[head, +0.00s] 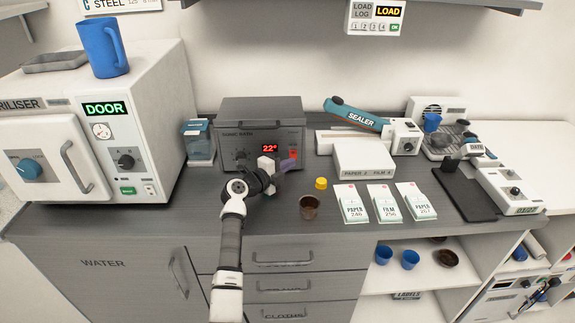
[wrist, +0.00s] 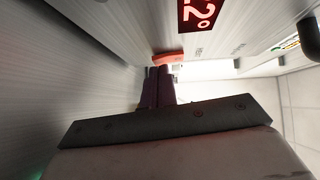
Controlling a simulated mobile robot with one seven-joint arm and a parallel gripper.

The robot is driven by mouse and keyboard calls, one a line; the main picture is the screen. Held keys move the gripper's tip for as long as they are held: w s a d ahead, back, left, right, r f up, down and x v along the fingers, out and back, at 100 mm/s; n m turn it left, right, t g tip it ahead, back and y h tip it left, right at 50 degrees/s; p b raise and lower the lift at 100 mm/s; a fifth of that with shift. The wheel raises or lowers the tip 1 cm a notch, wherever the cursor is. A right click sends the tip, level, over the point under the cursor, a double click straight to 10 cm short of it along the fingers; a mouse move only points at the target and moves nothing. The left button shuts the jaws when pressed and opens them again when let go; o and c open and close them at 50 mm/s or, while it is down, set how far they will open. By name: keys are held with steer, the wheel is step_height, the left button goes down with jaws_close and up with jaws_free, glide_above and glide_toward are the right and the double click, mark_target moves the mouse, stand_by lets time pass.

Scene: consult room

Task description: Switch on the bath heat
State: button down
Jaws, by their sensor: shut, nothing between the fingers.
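The grey sonic bath (head: 262,113) stands on the counter against the wall. Its front display (head: 270,149) reads 22° in red, and the display also shows upside down at the top of the wrist view (wrist: 200,12). A red switch (head: 294,153) sits on the right of the bath's front panel; it shows in the wrist view (wrist: 168,57) just beyond my fingertips. My gripper (head: 297,163), with purple fingers, is shut and empty just in front of and below the switch. In the wrist view the fingertips (wrist: 158,73) nearly reach it; I cannot tell whether they touch.
A white steriliser (head: 150,75) stands left of the bath, with a blue-topped container (head: 198,142) between them. Right of the bath are a sealer (head: 350,115) and a white box (head: 364,158). A brown cup (head: 309,207) and yellow cap (head: 321,183) stand near the front right of my gripper.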

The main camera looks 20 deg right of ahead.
steer(key=shift+w+f+b, duration=0.3)
steer(key=shift+f+b, duration=0.15)
steer(key=shift+b, duration=0.45)
steer(key=shift+s+r+p, duration=0.3)
steer(key=shift+r+p, duration=0.15)
steer(key=shift+a+f, duration=0.15)
steer(key=shift+a, duration=0.2)
steer(key=b+v, duration=0.3)
steer(key=v, duration=1)
steer(key=shift+s, duration=0.2)
